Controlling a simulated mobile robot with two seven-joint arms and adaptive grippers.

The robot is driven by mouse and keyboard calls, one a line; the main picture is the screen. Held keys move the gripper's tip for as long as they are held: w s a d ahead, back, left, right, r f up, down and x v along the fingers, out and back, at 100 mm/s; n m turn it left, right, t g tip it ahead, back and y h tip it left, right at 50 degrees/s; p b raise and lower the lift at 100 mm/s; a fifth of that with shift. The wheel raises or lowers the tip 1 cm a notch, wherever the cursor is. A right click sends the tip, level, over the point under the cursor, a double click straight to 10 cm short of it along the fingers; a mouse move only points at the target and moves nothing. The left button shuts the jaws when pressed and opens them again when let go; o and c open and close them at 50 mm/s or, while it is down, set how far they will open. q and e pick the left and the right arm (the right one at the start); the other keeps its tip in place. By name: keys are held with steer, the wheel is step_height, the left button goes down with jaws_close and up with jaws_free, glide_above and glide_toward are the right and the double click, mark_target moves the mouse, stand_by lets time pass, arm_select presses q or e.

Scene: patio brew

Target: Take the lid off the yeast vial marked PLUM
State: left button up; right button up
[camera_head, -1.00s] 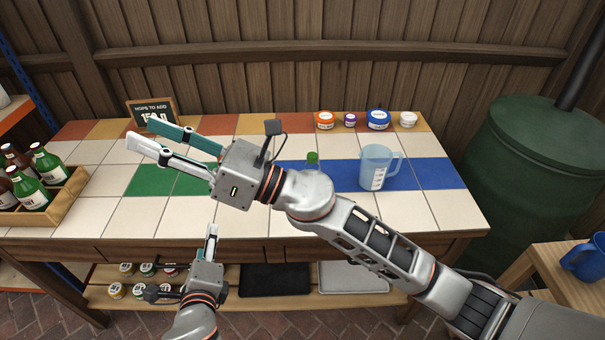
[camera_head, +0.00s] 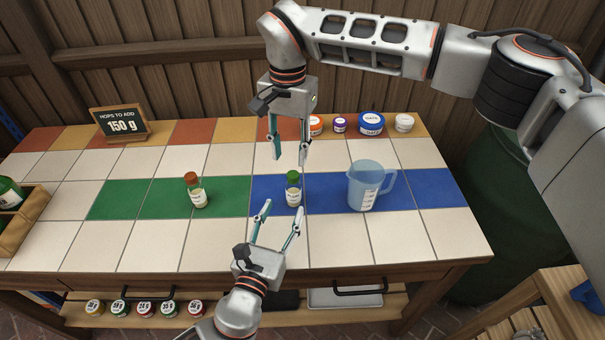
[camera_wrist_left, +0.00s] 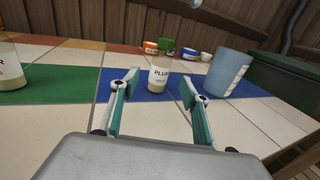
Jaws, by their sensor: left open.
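The yeast vial marked PLUM (camera_head: 293,196) stands upright on a blue tile strip, with its green lid (camera_head: 293,177) on. Its label reads PLUM in the left wrist view (camera_wrist_left: 160,76). My left gripper (camera_head: 280,208) is open and empty in front of the vial, with its fingers pointing at it. In the left wrist view the vial stands beyond and between the fingertips. My right gripper (camera_head: 289,160) points down just behind and above the lid, its fingers apart and empty. A second vial (camera_head: 199,198) with a brown-red lid stands on the green strip.
A blue measuring jug (camera_head: 362,188) stands right of the PLUM vial. Several small tubs, including a blue one (camera_head: 371,124), line the back edge. A sign reading 150 g (camera_head: 121,124) stands at back left. A bottle crate (camera_head: 22,226) is at the left edge. The front tiles are clear.

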mark_target(291, 193)
arm_select(q)
steer(key=shift+w+d+r, duration=0.15)
steer(key=shift+w+d, duration=0.05)
steer(key=shift+w, duration=0.2)
steer(key=shift+x, duration=4)
jaws_close()
